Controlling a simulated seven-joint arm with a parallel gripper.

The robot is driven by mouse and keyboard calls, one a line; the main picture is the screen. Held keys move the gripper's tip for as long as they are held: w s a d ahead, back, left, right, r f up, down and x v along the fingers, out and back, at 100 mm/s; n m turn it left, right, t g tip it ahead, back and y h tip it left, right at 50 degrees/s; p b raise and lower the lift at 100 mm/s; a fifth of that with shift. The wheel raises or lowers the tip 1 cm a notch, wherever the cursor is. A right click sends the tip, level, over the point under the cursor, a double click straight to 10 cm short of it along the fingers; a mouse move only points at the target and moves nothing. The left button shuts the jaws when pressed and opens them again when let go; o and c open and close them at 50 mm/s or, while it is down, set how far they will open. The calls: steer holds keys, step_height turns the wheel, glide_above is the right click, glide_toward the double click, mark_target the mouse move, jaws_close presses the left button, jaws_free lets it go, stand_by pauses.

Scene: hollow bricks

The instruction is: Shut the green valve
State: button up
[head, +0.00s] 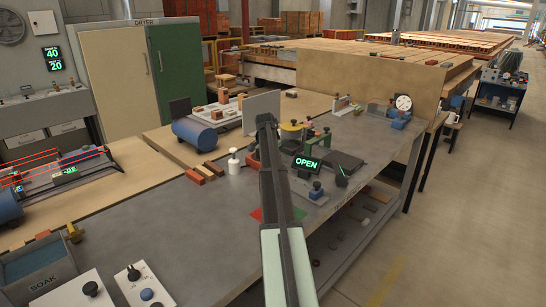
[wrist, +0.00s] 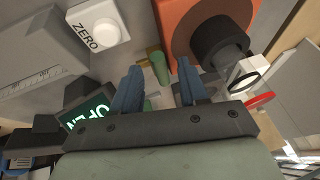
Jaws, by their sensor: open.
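In the wrist view the green valve handle (wrist: 160,68) is a short green bar at a brass-coloured piece. It appears between the blue fingertips of my gripper (wrist: 157,76). The fingers are apart, with a gap on either side of the bar, and hold nothing. I cannot tell how deep the bar lies between them. A dark display with green letters reading OPEN (wrist: 86,113) is at the lower left, and it also shows in the head view (head: 306,162). In the head view my arm reaches over the bench, and the fingertips are too small to make out.
In the wrist view an orange block with a black knob (wrist: 222,42) is close to the right finger. A white ZERO button block (wrist: 98,24) is at the upper left. In the head view a blue tank (head: 194,134) and a white weight (head: 234,163) stand left of my arm.

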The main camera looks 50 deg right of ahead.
steer(key=v, duration=1.3)
steer(key=shift+d+f, duration=0.1)
